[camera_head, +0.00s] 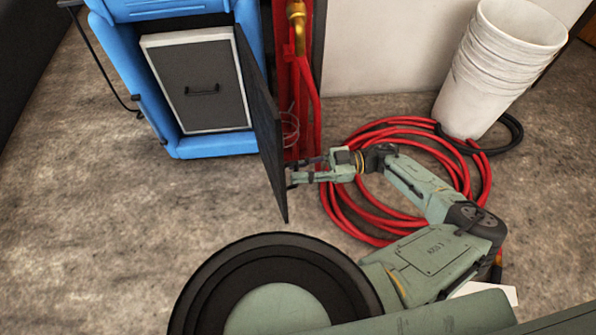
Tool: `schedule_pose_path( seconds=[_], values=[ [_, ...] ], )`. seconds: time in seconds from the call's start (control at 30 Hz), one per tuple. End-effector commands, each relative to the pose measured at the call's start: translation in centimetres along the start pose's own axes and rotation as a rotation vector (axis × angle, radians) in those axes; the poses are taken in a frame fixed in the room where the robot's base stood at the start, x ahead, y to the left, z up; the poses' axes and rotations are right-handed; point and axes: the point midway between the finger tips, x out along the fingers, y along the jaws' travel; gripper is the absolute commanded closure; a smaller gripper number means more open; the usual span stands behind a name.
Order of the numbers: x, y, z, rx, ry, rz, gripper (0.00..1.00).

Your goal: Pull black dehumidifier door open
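The dehumidifier (195,85) is a blue cabinet at the upper left. Its black door (262,125) stands swung out from the right side of the front and is seen nearly edge-on. Inside the opening is a grey panel (205,110) with a pale frame and a small dark handle. My gripper (291,174) is at the right-hand face of the door, near its free edge, with its fingertips at or very close to the surface. The two fingers show a gap, but whether they hold a handle on that face is hidden.
A red hose (345,215) lies coiled on the floor under and around my arm. Red pipework with a brass valve (297,14) stands right of the cabinet. Stacked white buckets (500,70) stand at the upper right. The floor left of the door is clear.

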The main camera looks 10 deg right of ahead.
Motion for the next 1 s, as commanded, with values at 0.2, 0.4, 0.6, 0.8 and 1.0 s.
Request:
schedule_pose_path(
  seconds=[0.2, 0.4, 0.6, 0.8, 1.0],
  values=[
    [0.1, -0.1, 0.0, 0.000, 0.001, -0.003, 0.82],
    [0.2, -0.2, 0.1, 0.001, 0.001, -0.007, 0.82],
    [-0.7, -0.2, 0.1, 0.002, 0.000, -0.006, 0.82],
    [-4.4, -0.1, 0.2, 0.003, -0.001, -0.005, 0.82],
    [-8.7, 0.0, 0.2, 0.003, -0.002, -0.005, 0.82]
  ],
)
